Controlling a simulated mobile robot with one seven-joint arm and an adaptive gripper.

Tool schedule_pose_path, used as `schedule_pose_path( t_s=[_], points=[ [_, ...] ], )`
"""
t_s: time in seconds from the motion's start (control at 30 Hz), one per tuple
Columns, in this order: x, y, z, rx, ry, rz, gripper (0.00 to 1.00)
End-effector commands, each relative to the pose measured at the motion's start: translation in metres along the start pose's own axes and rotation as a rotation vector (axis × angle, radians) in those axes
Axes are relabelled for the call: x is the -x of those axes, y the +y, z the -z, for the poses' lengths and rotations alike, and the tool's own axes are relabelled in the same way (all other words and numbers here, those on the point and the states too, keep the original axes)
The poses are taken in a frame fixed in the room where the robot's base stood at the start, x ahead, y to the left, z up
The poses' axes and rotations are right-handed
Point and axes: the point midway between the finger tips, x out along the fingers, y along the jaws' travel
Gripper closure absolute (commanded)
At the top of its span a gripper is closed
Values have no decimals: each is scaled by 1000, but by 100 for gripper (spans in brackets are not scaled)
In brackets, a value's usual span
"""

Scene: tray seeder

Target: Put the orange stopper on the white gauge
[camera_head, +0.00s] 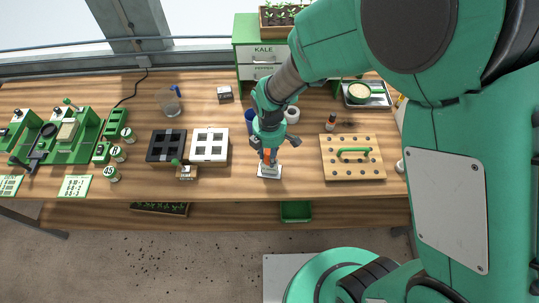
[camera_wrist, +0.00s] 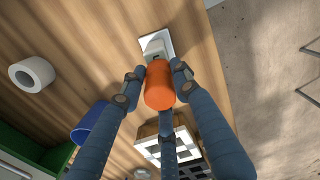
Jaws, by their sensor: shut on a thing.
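My gripper (camera_head: 268,150) is above the front edge of the table, its fingers closed around the orange stopper (camera_wrist: 159,86). The stopper also shows as a small orange patch in the head view (camera_head: 267,156). The white gauge (camera_head: 269,171) stands on the table directly below my gripper. In the wrist view the gauge (camera_wrist: 155,48) shows just beyond the stopper's far end, on a pale base. The stopper overlaps the gauge's near part there, and I cannot tell whether the two touch.
Left of the gauge are a white tray (camera_head: 209,158) and a black tray (camera_head: 153,159). A pegboard (camera_head: 325,170) with a green handle lies to the right. A blue cup (camera_wrist: 81,136) and a white roll (camera_wrist: 48,76) stand nearby. The table's front edge is close.

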Motion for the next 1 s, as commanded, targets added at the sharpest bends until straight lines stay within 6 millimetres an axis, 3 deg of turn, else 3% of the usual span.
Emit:
schedule_pose_path(
  t_s=[0.33,0.37,0.43,0.77,1.0],
  points=[
    [-4,0,0,0,0,0,96],
    [-3,0,0,0,0,0,63],
    [-3,0,0,0,0,0,50],
    [-2,0,0,0,0,0,50],
    [11,0,0,0,0,-1,50]
  ],
)
